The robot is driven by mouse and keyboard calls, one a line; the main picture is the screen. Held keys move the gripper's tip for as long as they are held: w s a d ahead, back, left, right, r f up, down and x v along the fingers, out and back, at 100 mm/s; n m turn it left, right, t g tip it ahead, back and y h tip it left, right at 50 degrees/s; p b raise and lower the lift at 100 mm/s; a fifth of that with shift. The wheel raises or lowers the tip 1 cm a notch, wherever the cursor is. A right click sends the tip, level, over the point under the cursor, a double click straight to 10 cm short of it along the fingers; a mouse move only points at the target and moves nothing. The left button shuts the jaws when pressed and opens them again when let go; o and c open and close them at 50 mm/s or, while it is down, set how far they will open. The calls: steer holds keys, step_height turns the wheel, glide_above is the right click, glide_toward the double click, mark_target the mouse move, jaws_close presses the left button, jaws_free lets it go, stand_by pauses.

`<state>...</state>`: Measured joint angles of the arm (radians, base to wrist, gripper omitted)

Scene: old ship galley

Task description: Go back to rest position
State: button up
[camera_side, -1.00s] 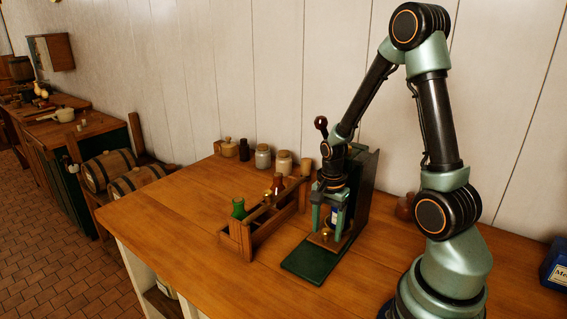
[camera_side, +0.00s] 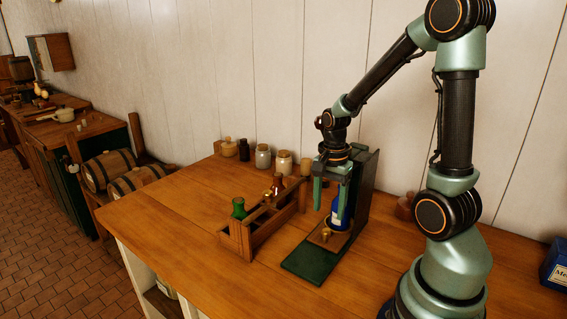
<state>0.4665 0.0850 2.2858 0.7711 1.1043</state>
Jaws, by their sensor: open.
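My gripper (camera_side: 329,197) is open and points down, with nothing between its fingers. It hangs in front of the upper part of a green stand (camera_side: 362,190) whose dark green base (camera_side: 309,262) lies on the wooden counter. A blue bottle with a pale label (camera_side: 339,215) stands on the small wooden platform (camera_side: 328,240) of that stand. A gripper finger overlaps the bottle's left upper side in the picture; I cannot tell whether they touch. A small brass piece (camera_side: 325,235) sits at the front of the platform.
A wooden rack (camera_side: 240,238) holding a green bottle (camera_side: 238,208) and a brown bottle (camera_side: 278,184) stands left of the stand. Several jars (camera_side: 263,157) line the wall. A blue box (camera_side: 555,265) sits at the right edge. The counter's front left (camera_side: 170,225) is clear.

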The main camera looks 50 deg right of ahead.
steer(key=a+r+n+t, duration=0.5)
steer(key=a+r+n, duration=0.9)
steer(key=n, duration=0.4)
steer(key=shift+w+r+t, duration=0.25)
steer(key=shift+r+t, duration=0.05)
